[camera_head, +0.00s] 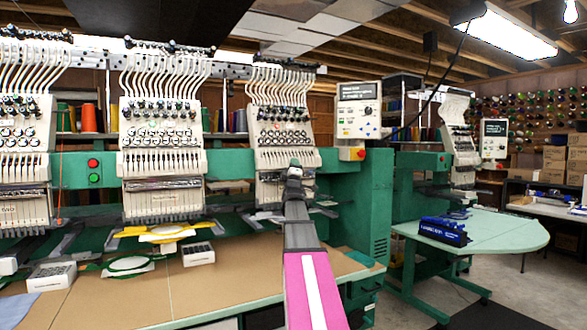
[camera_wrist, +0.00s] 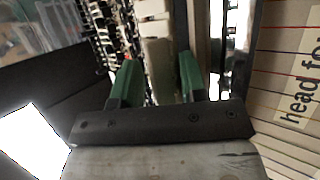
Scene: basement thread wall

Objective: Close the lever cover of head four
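The green embroidery machine carries cream sewing heads in a row. The rightmost full head (camera_head: 283,118) of the near machine has my arm in front of it. My gripper (camera_head: 294,172) is at the lower front of that head. In the wrist view my gripper (camera_wrist: 160,62) has two green fingers standing apart. A cream upright piece (camera_wrist: 159,70) shows between and beyond the fingers; I cannot tell whether it is the lever cover or whether it touches them. A label reading "head fo" (camera_wrist: 298,85), cut off by the frame edge, is on a cream ribbed panel at right.
A brown worktable (camera_head: 150,290) with a green edge lies below the heads, holding a yellow hoop (camera_head: 160,233), a green hoop (camera_head: 128,265) and small white boxes (camera_head: 198,254). A control box (camera_head: 359,110) stands right of the head. A second machine's green table (camera_head: 490,232) is farther right.

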